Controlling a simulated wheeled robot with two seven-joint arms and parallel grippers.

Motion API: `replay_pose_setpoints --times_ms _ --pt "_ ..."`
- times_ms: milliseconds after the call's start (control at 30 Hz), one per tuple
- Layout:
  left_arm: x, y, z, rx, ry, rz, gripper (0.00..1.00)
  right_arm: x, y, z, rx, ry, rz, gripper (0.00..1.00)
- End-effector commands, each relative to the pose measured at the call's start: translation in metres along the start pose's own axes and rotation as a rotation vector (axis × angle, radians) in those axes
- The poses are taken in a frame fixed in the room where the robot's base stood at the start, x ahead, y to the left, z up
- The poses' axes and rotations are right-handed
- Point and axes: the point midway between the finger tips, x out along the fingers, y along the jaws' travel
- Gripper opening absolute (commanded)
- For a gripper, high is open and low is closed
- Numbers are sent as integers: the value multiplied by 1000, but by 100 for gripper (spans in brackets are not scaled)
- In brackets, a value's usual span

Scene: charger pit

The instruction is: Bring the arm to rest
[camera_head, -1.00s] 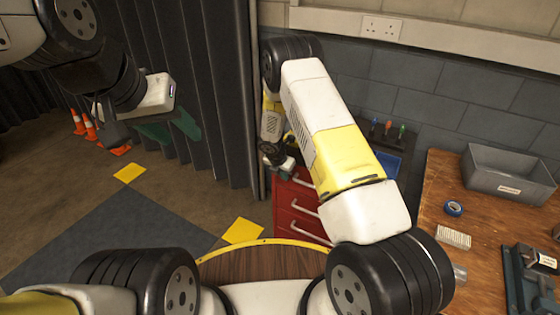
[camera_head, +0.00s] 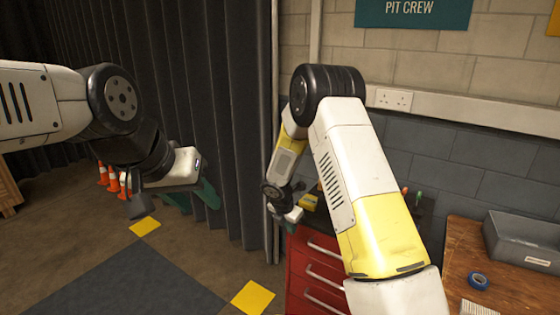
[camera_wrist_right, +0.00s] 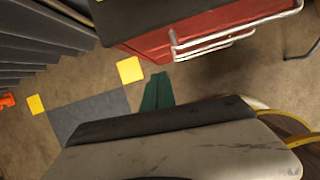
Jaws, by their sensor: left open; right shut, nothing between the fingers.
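My left gripper (camera_head: 193,198) hangs at the left of the head view, in front of the dark curtain. Its green fingers are apart with nothing between them. My right arm is bent, with its elbow high and its forearm hanging down near the curtain's edge. The right hand (camera_head: 290,214) is small in the head view, beside the top of the red drawer cabinet (camera_head: 312,280), and its fingers cannot be made out there. In the right wrist view the green fingers of the right gripper (camera_wrist_right: 157,90) are together and empty, pointing toward the floor below the cabinet.
The red cabinet with pale handles also shows close in the right wrist view (camera_wrist_right: 200,30). A wooden bench (camera_head: 462,262) with a grey bin (camera_head: 520,240) and blue tape (camera_head: 478,281) is at the right. Orange cones (camera_head: 112,180) stand at the left. The floor between is open.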

Motion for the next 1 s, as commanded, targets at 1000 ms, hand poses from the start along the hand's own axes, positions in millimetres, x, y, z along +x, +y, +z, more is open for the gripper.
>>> replay_pose_setpoints --times_ms 1000 --pt "0 0 0 0 0 0 44 -372 -240 -18 2217 458 141 0"
